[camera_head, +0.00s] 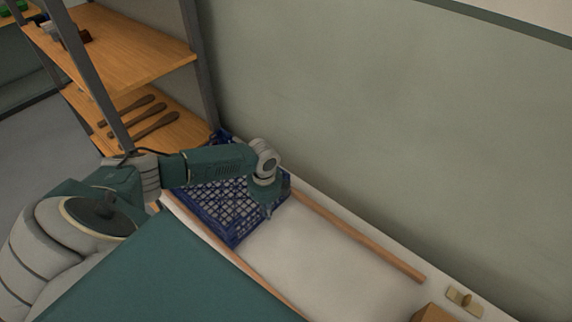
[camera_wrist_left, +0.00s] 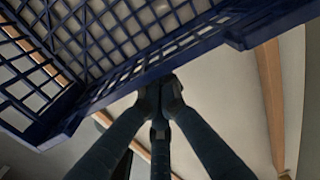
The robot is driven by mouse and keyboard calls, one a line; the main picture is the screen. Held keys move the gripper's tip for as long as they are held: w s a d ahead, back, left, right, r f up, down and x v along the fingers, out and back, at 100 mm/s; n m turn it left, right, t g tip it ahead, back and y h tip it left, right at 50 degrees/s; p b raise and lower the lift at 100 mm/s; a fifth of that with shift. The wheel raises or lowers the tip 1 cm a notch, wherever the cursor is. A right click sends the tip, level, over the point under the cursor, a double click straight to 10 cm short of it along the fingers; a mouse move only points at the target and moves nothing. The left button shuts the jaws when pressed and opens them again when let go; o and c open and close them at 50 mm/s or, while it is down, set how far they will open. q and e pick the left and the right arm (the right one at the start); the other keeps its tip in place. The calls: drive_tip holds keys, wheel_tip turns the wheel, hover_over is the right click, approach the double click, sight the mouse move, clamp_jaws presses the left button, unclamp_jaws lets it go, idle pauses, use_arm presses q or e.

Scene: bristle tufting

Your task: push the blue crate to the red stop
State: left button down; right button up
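The blue lattice crate (camera_head: 228,213) sits on a pale bench top between two wooden rails, at the far left end near the shelf. My left gripper (camera_head: 268,213) points down at the crate's right-hand edge. In the left wrist view the crate's lattice (camera_wrist_left: 130,35) fills the top, and my gripper's fingertips (camera_wrist_left: 160,93) meet at its rim. The fingers are shut, with nothing visible between them. I cannot tell whether they touch the crate wall. My arm covers part of the crate. No red stop shows in either view. My right gripper is out of view.
One wooden rail (camera_head: 358,238) runs along the wall side, another (camera_head: 262,285) along the near side. The pale bench (camera_head: 315,262) between them is clear right of the crate. A cardboard-brown block (camera_head: 433,314) and a beige plate (camera_head: 464,301) lie lower right. A shelf (camera_head: 125,50) stands left.

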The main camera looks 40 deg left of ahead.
use_arm(q)
drive_tip(key=shift+a, duration=0.75)
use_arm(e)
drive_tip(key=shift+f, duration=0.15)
use_arm(q)
drive_tip(key=shift+d+r+p, duration=0.15)
drive_tip(key=shift+d+p, duration=0.3)
drive_tip(key=shift+d, duration=0.1)
drive_tip(key=d, duration=0.1)
drive_tip(key=d+p, duration=0.2)
drive_tip(key=shift+s+d+r, duration=0.1)
drive_tip(key=shift+s+r, duration=0.05)
drive_tip(key=shift+s, duration=0.1)
drive_tip(key=shift+w+r+b, duration=0.3)
drive_tip(key=shift+r+b, duration=0.2)
drive_tip(key=shift+r, duration=0.4)
wheel_tip(320, 180, up, 8)
drive_tip(key=shift+s+f+b, duration=0.15)
drive_tip(key=shift+f+b, duration=0.05)
drive_tip(key=shift+b, duration=0.15)
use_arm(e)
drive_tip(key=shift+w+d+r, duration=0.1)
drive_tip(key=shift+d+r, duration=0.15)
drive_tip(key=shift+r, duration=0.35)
